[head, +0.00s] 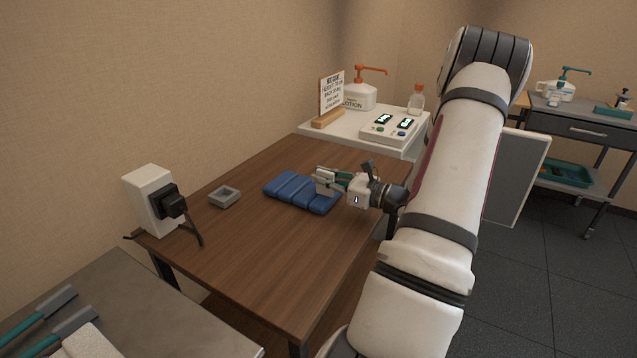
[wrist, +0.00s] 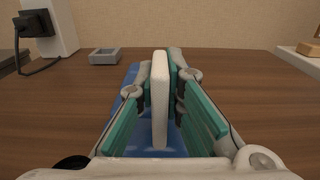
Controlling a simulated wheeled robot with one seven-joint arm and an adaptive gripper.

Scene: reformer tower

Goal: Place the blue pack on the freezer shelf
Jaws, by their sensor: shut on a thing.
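The blue pack (head: 292,188), a ribbed, segmented slab, appears to lie flat on the brown wooden table. My gripper (head: 332,181) is over its right end, reaching in from the right. In the wrist view my gripper (wrist: 160,80) has its teal-padded fingers on either side of an upright pale tab (wrist: 160,95), shut on it. The tab stands up from the blue pack (wrist: 128,138), whose blue surface shows below and between the fingers. The freezer shelf cannot be made out; a pale upright panel (head: 517,177), perhaps a door, stands behind my arm.
The brown table (head: 240,255) has a small grey tray (head: 224,197) and a white device with a black head (head: 150,200) at left. Behind stands a white unit with a control box (head: 394,128), a pump bottle (head: 357,97) and a sign (head: 331,93). Open floor lies right.

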